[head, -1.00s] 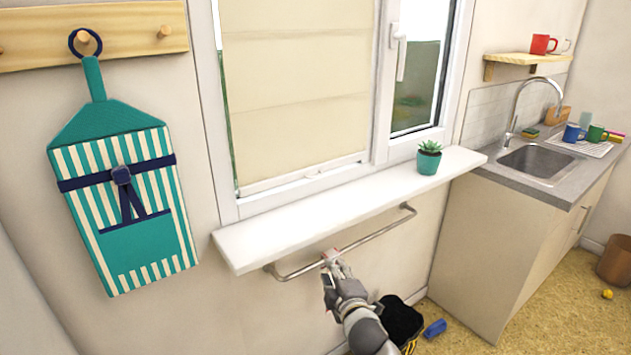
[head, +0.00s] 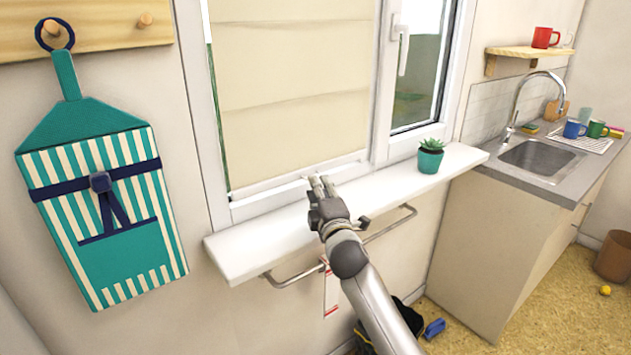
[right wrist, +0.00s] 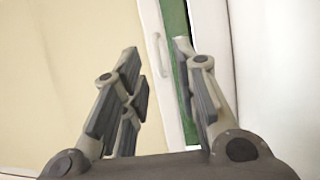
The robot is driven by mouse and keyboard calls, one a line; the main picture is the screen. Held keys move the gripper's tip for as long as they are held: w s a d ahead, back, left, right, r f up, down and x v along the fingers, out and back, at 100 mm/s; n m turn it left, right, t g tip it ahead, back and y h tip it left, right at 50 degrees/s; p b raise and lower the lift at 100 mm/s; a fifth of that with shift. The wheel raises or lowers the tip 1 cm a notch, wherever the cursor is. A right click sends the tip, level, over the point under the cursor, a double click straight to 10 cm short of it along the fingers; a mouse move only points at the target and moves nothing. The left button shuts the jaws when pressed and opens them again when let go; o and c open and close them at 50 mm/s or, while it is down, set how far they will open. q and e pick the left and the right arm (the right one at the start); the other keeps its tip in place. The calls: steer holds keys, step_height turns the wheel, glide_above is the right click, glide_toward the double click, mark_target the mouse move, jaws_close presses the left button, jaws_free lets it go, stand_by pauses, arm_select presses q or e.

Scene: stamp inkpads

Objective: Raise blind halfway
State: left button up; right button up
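The cream blind (head: 290,90) hangs in the left window and reaches down almost to the bottom of its frame. Its lower edge is partly hidden behind my right gripper (head: 322,187). In the head view this gripper is over the white sill, with its fingertips close to the blind's lower edge; I cannot tell whether they touch. In the right wrist view my right gripper (right wrist: 155,70) has its fingers apart with nothing held. The cream blind (right wrist: 60,60) fills the left there, beside a white strip with a small pale handle (right wrist: 161,53). My left gripper is not in view.
A potted succulent (head: 430,157) stands toward the sill's right end. A metal rail (head: 390,226) runs under the white sill (head: 250,245), with a red-and-white tag (head: 331,290) hanging from it. A sink (head: 540,158) is at right.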

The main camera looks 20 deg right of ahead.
steer(key=w, duration=0.3)
steer(key=shift+w+r, duration=0.1)
steer(key=shift+r, duration=0.3)
steer(key=shift+w+d+f, duration=0.1)
steer(key=shift+w, duration=0.15)
steer(key=shift+c, duration=0.2)
jaws_close()
